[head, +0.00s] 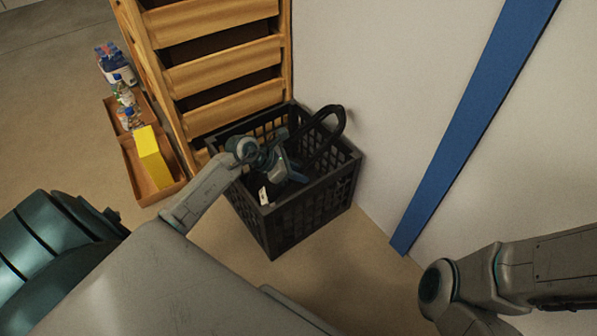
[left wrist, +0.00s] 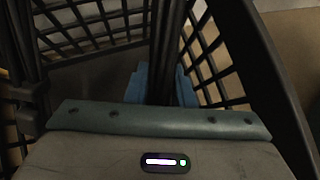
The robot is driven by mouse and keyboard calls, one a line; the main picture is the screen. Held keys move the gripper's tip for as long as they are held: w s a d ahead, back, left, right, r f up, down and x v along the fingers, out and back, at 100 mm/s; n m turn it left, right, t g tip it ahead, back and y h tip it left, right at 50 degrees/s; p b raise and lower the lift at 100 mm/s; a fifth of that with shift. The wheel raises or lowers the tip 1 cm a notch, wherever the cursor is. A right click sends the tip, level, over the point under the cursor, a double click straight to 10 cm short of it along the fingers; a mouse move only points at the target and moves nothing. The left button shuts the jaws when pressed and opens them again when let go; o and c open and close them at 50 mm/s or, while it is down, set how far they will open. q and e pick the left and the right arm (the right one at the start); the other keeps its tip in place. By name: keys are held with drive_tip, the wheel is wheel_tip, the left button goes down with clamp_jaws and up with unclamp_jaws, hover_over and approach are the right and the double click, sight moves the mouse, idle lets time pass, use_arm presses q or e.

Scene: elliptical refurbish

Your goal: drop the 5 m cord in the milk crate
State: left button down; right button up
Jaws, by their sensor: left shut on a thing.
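The milk crate (head: 312,215) is black with lattice walls and stands on the floor against the white wall. Its lattice walls also fill much of the left wrist view (left wrist: 95,25). My left gripper (head: 296,172) reaches over the near left rim and is down inside the crate's opening. It is shut on the black cord (head: 341,122), whose loop rises above the far rim in the head view. In the left wrist view the dark strands of the cord (left wrist: 165,45) run between the blue fingers. The cord's lower part is hidden. My right gripper is out of view.
A wooden drawer unit (head: 222,70) stands right behind the crate. Brown trays (head: 130,165) with bottles (head: 118,68) and a yellow box (head: 152,157) lie left of it. A blue board (head: 475,125) leans on the wall to the right.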

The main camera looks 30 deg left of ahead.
use_arm(q)
drive_tip(key=shift+f, duration=0.1)
idle(0.3)
drive_tip(key=c, duration=1.2)
unclamp_jaws()
drive_tip(key=shift+o, duration=0.2)
